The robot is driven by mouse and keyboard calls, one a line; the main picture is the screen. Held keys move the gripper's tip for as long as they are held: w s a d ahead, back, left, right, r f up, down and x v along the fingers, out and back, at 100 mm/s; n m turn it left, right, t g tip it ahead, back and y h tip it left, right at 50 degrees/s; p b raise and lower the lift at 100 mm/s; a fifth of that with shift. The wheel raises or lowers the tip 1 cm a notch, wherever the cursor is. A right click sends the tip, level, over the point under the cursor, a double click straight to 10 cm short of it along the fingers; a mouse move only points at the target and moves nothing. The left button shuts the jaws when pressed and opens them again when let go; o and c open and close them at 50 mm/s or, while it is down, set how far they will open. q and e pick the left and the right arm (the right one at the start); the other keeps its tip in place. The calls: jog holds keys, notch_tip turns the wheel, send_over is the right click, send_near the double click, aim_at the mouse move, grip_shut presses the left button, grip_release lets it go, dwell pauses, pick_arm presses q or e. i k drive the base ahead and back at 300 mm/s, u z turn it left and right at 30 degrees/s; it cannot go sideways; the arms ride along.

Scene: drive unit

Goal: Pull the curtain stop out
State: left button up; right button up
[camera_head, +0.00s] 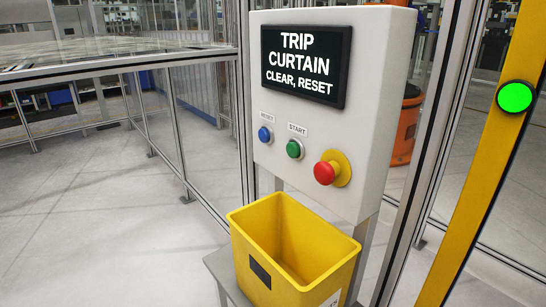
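A red mushroom stop button (325,172) on a round yellow base sits at the lower right of the grey control panel (376,110). I cannot tell from this view whether the button is pushed in or out. To its left on the panel are a green START button (294,149) and a blue RESET button (265,135). The black display (306,66) above them reads "TRIP CURTAIN CLEAR, RESET". Neither my left nor my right gripper is in view.
An empty-looking yellow bin (262,272) stands on a grey stand below the panel. A yellow post (477,170) with a lit green lamp (515,97) rises at the right. Metal-framed fencing (178,130) runs behind. The floor at left is clear.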

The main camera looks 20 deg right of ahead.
aim_at(323, 172)
jog(key=u, duration=1.9)
jog(key=i, duration=0.95)
jog(key=z, duration=2.55)
